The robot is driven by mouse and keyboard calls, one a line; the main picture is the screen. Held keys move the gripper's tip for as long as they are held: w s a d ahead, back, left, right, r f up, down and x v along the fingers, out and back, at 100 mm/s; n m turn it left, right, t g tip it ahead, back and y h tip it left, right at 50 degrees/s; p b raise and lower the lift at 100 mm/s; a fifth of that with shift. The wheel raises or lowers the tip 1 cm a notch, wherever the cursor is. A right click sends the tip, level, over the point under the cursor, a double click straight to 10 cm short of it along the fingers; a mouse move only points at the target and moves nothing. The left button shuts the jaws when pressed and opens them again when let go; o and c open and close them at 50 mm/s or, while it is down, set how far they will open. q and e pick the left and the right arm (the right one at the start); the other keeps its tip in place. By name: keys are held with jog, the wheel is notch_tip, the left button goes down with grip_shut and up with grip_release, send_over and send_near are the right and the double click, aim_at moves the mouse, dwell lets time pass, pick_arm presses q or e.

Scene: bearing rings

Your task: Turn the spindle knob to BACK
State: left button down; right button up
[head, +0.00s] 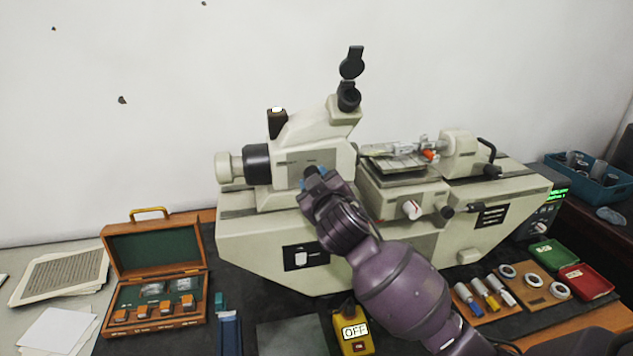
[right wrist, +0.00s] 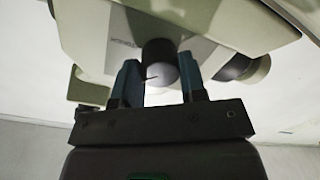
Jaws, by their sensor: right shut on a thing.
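The pale measuring machine (head: 270,235) stands on the bench against the wall. In the right wrist view a dark round spindle knob (right wrist: 160,62) with a thin pale pointer line sits on the machine's underside-looking face. My right gripper (right wrist: 160,82) has its two blue fingers on either side of this knob and is shut on it. The line on the knob runs nearly level toward the left in that view. In the head view my right gripper (head: 313,176) reaches the machine and hides the knob. The label beside the knob is too blurred to read. My left gripper is out of view.
An open wooden case (head: 157,317), a yellow box reading OFF (head: 352,330), a ring board (head: 535,285), and green and red trays (head: 583,280) lie around the machine.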

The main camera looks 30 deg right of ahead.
jog(key=n, duration=0.4)
jog(key=shift+n, duration=2.4)
jog(key=shift+h, duration=0.3)
jog(key=o, duration=0.9)
jog(key=b+v, duration=0.1)
jog(key=v, duration=1)
jog(key=shift+r, duration=0.2)
